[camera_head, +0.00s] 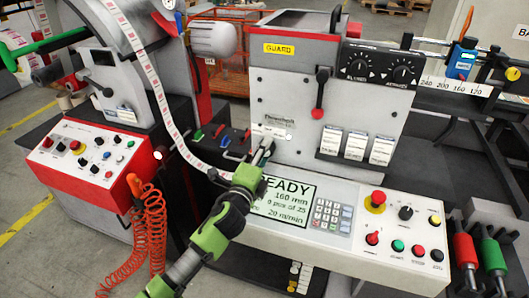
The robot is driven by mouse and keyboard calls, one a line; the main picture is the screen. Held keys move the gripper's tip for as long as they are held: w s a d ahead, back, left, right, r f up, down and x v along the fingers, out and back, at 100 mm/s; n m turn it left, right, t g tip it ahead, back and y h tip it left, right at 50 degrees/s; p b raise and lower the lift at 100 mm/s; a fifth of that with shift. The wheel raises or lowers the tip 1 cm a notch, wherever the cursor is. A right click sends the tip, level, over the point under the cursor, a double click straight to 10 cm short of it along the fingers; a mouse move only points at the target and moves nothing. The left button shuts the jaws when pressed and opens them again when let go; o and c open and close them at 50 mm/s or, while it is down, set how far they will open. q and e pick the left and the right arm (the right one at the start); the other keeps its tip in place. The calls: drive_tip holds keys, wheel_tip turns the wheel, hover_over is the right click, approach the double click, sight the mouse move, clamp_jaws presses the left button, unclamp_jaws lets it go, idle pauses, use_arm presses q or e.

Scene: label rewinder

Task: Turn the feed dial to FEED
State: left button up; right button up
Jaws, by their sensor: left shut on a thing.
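My left gripper (264,148) reaches up from the bottom to the grey front of the rewinder (335,110). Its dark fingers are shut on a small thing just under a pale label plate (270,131). This is likely the feed dial, but the fingers hide it, and its pointer and marks cannot be read. The display (285,200) below reads READY, 160 mm, 0 pcs of 25, 20 m/min, and my gripper covers its left edge. My right gripper is not in view.
A red-tipped lever (319,95) stands above right of my gripper. A label web (165,110) runs down at left, near a coiled orange cable (150,230).

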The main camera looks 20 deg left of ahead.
use_arm(q)
drive_tip(key=o, duration=1.1)
drive_tip(key=s, duration=1.2)
drive_tip(key=shift+a, duration=0.2)
drive_tip(key=shift+f, duration=0.15)
